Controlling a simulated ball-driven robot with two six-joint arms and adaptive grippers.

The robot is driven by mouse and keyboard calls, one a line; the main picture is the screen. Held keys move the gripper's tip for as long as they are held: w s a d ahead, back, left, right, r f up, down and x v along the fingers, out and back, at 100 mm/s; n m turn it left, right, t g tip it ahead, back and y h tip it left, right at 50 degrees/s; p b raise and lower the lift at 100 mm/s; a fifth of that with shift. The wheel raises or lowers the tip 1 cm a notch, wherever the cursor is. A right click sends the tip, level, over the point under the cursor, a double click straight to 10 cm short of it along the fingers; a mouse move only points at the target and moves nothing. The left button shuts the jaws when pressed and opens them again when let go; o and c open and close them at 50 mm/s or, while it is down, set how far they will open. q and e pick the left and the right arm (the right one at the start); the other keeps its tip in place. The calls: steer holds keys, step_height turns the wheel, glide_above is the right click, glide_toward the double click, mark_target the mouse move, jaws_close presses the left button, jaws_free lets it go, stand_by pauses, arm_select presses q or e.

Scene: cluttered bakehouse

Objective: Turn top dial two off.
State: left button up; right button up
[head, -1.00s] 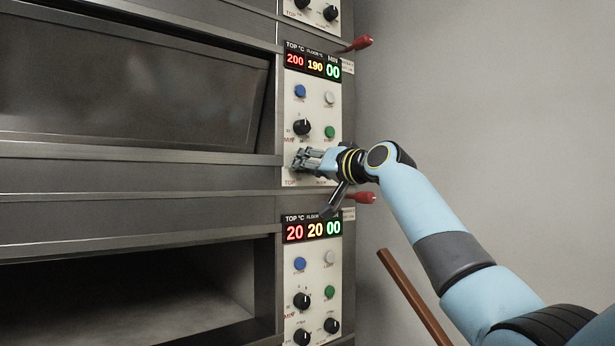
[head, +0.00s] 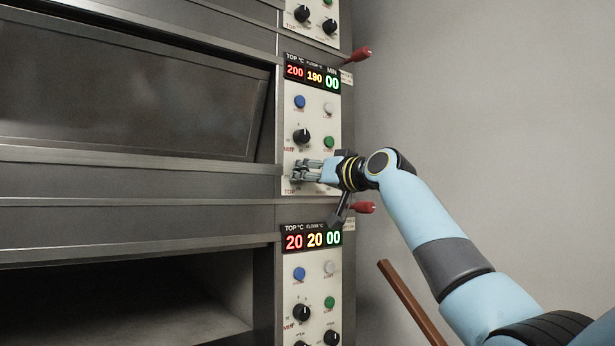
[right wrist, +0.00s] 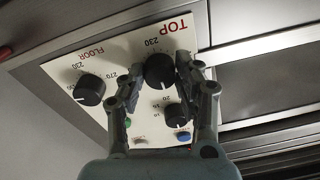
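The top dial of the second oven panel is a round black knob (right wrist: 160,70), seen in the right wrist view under the red TOP label, with its pale mark toward the bottom of the picture. My right gripper (right wrist: 160,75) has one finger on each side of this knob, with little or no gap, and looks shut on it. In the head view the right gripper (head: 298,171) reaches the lower left of the middle control panel (head: 315,112) and hides the dial. The panel's display (head: 312,74) reads 200, 190 and 00. My left gripper is not in view.
The floor dial (right wrist: 89,89) sits beside the top dial. A timer knob (head: 302,136), blue button (head: 299,102) and green button (head: 328,142) are above the gripper. Red handles (head: 357,54) stick out at right. A lower panel (head: 314,286) shows 20, 20, 00.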

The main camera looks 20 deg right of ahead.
steer(key=o, duration=0.4)
steer(key=shift+f, duration=0.2)
steer(key=shift+o, duration=0.3)
steer(key=shift+r, duration=0.1)
steer(key=v, duration=1.2)
